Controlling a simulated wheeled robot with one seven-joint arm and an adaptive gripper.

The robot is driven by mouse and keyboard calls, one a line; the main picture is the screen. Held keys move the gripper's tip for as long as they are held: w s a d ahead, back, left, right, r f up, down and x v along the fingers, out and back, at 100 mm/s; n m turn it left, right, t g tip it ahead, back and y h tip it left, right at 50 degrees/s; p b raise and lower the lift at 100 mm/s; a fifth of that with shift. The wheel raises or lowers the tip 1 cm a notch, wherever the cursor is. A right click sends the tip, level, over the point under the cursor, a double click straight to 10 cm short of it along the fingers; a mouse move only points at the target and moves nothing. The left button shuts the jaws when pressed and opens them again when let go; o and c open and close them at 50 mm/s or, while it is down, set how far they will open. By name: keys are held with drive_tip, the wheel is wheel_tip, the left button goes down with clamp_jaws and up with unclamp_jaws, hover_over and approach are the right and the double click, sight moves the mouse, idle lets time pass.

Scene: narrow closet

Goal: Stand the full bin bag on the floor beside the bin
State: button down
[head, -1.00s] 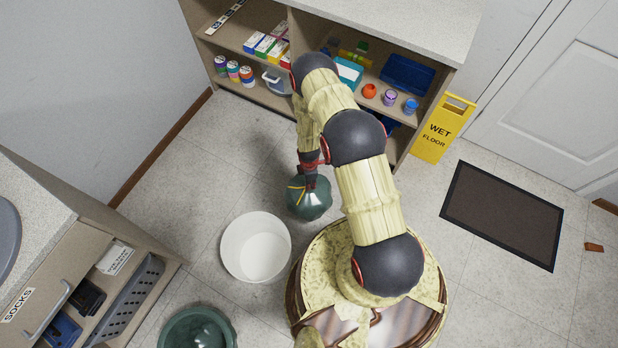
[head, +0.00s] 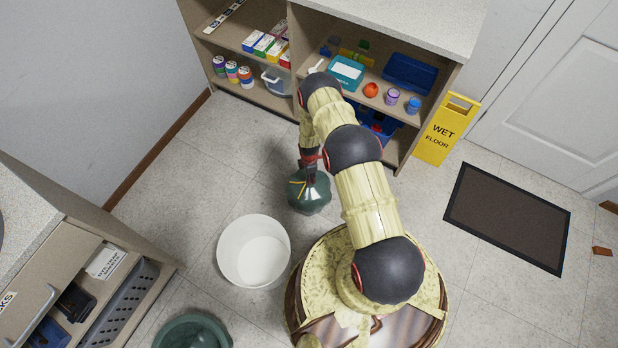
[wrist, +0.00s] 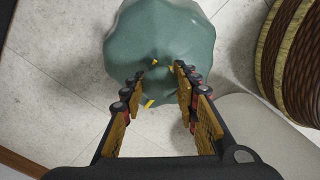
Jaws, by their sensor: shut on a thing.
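The full bin bag (head: 311,196) is a dark green, rounded sack with a yellow tie at its neck. My gripper (head: 309,168) is shut on the bag's neck from above. The wrist view shows the bag (wrist: 160,45) beyond the fingers (wrist: 163,82), with bits of yellow tie between them. The bag hangs roughly upright; I cannot tell whether its bottom touches the floor. The white bin (head: 228,252) stands open and empty on the floor, just left of and nearer than the bag.
A dark green tub (head: 165,335) stands at the bottom left. A shelf unit (head: 290,95) is at the back, with a yellow wet-floor sign (head: 437,145) beside it. A dark mat (head: 508,215) lies right. Bare floor (head: 190,180) is open left of the bag.

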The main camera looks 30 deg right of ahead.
drive_tip(key=shift+w+f, duration=0.2)
drive_tip(key=shift+f, duration=0.15)
drive_tip(key=c, duration=1.3)
unclamp_jaws()
drive_tip(key=shift+s, duration=0.1)
drive_tip(key=shift+c, duration=0.2)
